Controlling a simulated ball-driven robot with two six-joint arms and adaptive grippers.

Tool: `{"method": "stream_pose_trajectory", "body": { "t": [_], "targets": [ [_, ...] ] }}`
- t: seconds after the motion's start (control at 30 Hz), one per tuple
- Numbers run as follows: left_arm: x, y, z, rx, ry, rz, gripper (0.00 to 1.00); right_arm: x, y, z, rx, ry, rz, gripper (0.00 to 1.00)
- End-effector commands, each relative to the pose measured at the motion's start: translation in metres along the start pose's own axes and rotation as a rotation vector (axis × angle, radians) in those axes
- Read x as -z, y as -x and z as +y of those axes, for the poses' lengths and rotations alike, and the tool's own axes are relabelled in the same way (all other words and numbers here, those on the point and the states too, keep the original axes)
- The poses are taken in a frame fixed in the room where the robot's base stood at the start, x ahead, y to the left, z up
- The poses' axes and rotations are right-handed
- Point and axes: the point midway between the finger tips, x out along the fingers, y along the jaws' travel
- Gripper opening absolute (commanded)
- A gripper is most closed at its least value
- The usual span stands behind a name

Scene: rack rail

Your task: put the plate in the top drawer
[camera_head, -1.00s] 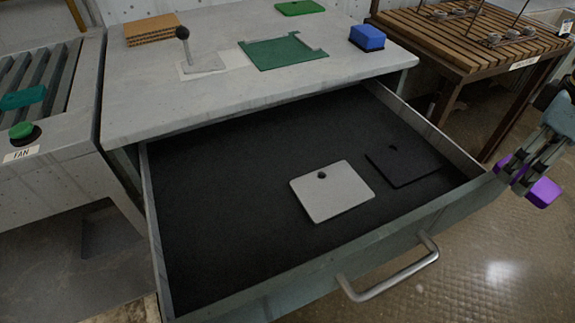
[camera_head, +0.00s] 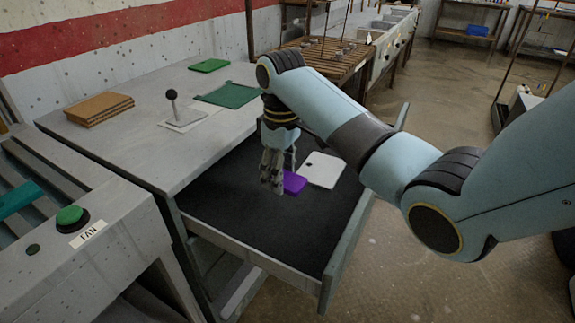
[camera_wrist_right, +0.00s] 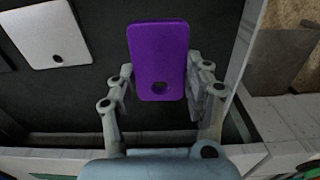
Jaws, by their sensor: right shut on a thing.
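The purple plate (camera_head: 294,183), a flat tag with a hole near one end, is held by my right gripper (camera_head: 276,178). In the right wrist view the plate (camera_wrist_right: 158,50) is between the fingers of the gripper (camera_wrist_right: 160,88), with its hole toward the palm. The gripper is shut on it, over the dark floor of the open drawer (camera_head: 258,258). Whether the plate touches the floor I cannot tell. A white plate (camera_head: 323,170) lies in the drawer beside it, and also shows in the wrist view (camera_wrist_right: 50,32). My left gripper is out of view.
The worktop carries a brown stack (camera_head: 98,108), a black-knobbed lever (camera_head: 172,96), a dark green sheet (camera_head: 228,95) and a green plate (camera_head: 208,65). A FAN button (camera_head: 72,215) is at left. Much of the near drawer floor is bare.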

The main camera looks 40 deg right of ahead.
Motion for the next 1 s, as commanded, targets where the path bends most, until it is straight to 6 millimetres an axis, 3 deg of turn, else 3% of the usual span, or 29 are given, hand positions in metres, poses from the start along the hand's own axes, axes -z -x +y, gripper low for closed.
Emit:
{"method": "stream_pose_trajectory", "body": {
  "t": [0.13, 0.3, 0.67, 1.0],
  "targets": [
    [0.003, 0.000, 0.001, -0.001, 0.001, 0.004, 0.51, 0.017, -0.015, -0.012, -0.002, 0.029, -0.014, 0.12],
    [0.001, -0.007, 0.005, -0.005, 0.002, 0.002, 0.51, 0.016, -0.050, -0.012, -0.003, 0.030, -0.016, 0.12],
    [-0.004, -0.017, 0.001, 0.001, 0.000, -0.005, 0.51, 0.016, -0.097, -0.012, -0.003, 0.030, -0.014, 0.12],
    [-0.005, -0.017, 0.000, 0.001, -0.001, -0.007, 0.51, 0.016, -0.102, -0.011, -0.004, 0.029, -0.011, 0.12]
  ]
}}
